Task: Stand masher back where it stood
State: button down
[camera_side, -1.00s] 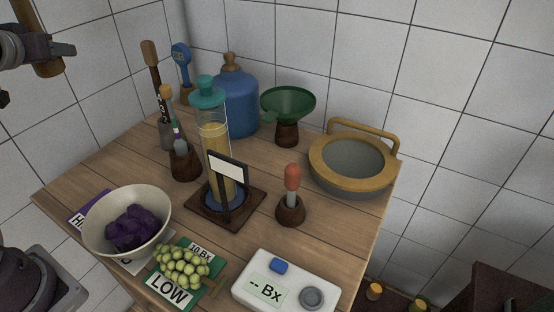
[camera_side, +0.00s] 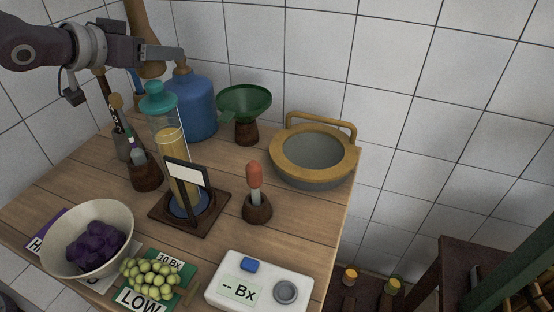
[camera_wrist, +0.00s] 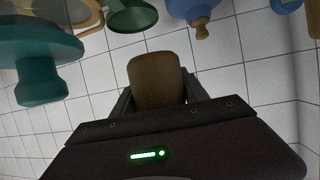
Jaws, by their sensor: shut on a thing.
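The masher (camera_side: 138,22) is a brown wooden tool. My gripper (camera_side: 160,56) is shut on it and holds it in the air at the upper left of the side view. It looks roughly upright, above the back left of the table. Its top is cut off by the frame, and my gripper hides part of it. In the wrist view the wooden end of the masher (camera_wrist: 155,80) shows between the fingers of my gripper (camera_wrist: 157,98).
A blue demijohn (camera_side: 192,108), a teal-capped cylinder (camera_side: 168,140) and a green funnel (camera_side: 244,100) stand below and right. Tools stand in a grey pot (camera_side: 121,146) and a wooden cup (camera_side: 146,176). A wood-rimmed basin (camera_side: 330,172) is at the right.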

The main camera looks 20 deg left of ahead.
jog(key=s+d+m+g+h, duration=0.15)
jog(key=d+m+h, duration=0.3)
jog(key=d, duration=1.35)
jog(key=m+g+h, duration=0.2)
jog(key=m+h, duration=0.1)
jog(key=h, duration=0.1)
send_over(300, 232)
jog(key=f, duration=0.1)
jog(key=shift+y, duration=0.25)
notch_tip(300, 232, down, 28)
jog(key=shift+r, duration=0.25)
jog(key=shift+f, duration=0.15)
jog(key=c, duration=0.6)
grip_release()
